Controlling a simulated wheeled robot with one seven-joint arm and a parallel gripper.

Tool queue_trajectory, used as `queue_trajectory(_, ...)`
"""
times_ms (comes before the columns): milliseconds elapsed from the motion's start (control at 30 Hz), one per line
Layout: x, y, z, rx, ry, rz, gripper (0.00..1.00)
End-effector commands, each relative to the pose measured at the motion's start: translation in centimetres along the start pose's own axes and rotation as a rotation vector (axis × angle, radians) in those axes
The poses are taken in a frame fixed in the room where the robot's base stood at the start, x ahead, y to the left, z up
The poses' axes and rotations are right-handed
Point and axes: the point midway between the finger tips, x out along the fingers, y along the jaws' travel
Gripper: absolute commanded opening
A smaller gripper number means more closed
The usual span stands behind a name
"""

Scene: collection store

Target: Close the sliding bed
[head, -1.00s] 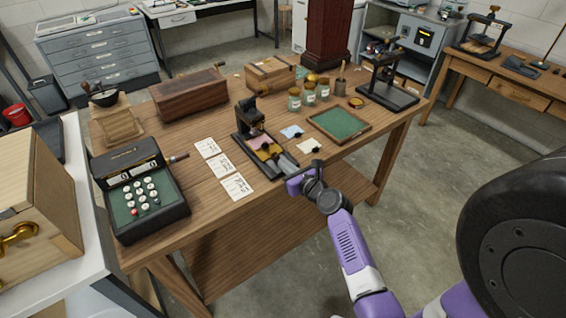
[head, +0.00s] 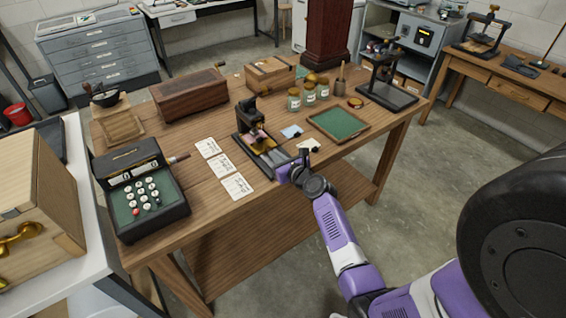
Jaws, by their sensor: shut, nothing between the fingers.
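A small dark press (head: 248,114) stands near the middle of the wooden table. Its sliding bed (head: 259,145), with pink and gold-coloured parts, lies mostly under the press head at the far end of the grey rails. The near stretch of the rails (head: 272,158) is bare. My purple and dark gripper (head: 283,170) is shut and empty at the near end of the rails. My wrist hides part of that end. I cannot tell whether the fingers touch the bed or its base.
White printed cards (head: 222,166) lie left of the press, beside a dark keyed machine (head: 142,190). A long wooden box (head: 190,94) is behind.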

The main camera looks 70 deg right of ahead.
Motion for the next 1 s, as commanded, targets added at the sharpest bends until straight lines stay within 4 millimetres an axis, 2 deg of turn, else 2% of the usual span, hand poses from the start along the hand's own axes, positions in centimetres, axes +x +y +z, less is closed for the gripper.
queue_trajectory(367, 0.2, 0.2, 0.6, -0.001, -0.009, 0.003, 0.0)
queue_trajectory(467, -0.8, 0.2, 0.5, -0.001, -0.008, 0.003, 0.0)
queue_trajectory(800, -6.3, 0.1, 0.1, -0.001, -0.003, 0.001, 0.0)
queue_trajectory(1000, -7.9, 0.0, 0.1, 0.0, -0.002, 0.0, 0.0)
